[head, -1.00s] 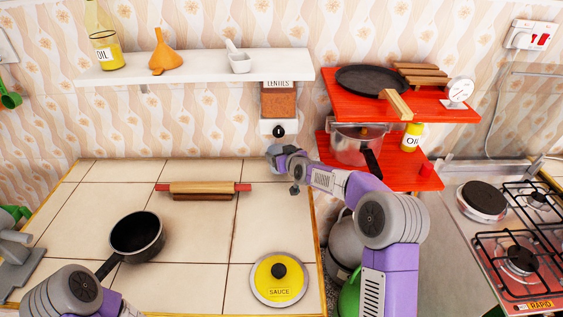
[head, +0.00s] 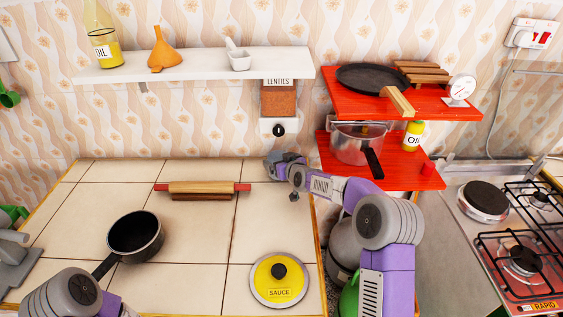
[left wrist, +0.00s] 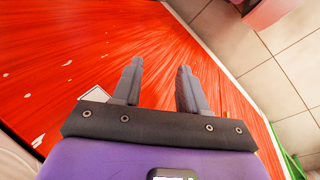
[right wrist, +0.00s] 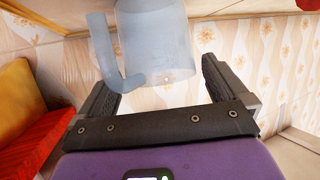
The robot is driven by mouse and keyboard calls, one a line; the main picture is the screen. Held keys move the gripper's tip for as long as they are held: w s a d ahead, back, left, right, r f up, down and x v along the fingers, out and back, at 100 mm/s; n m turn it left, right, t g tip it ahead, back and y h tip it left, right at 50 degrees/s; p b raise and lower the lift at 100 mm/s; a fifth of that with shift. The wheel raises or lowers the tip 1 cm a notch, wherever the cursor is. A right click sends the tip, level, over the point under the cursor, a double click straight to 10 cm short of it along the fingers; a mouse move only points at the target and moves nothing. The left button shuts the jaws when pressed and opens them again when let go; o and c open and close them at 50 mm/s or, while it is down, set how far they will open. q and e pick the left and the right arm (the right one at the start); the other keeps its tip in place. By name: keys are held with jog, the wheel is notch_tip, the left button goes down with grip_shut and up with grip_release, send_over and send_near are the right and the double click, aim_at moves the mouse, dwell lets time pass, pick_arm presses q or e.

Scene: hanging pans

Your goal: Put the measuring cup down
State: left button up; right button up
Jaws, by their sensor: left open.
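The measuring cup (right wrist: 160,35) is clear and bluish, with a curved handle (right wrist: 102,45) at its left in the right wrist view. In the head view my right gripper (head: 276,162) is at the back right of the tiled counter (head: 75,225), below the lentils dispenser. I cannot make out the cup there. My left gripper (left wrist: 156,88) is open and empty above a red surface (left wrist: 130,45) in the left wrist view.
A rolling pin (head: 200,188), a black saucepan (head: 135,235) and a yellow sauce lid (head: 278,278) lie on the counter. The lentils dispenser (head: 279,102) hangs on the wall. Red shelves (head: 440,105) with pans stand at right. The counter's back left is clear.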

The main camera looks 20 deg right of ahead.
jog(key=shift+r, duration=0.15)
jog(key=shift+s+r, duration=0.15)
jog(key=shift+s, duration=0.1)
jog(key=p+v, duration=0.1)
jog(key=v, duration=1)
jog(key=shift+s, duration=0.2)
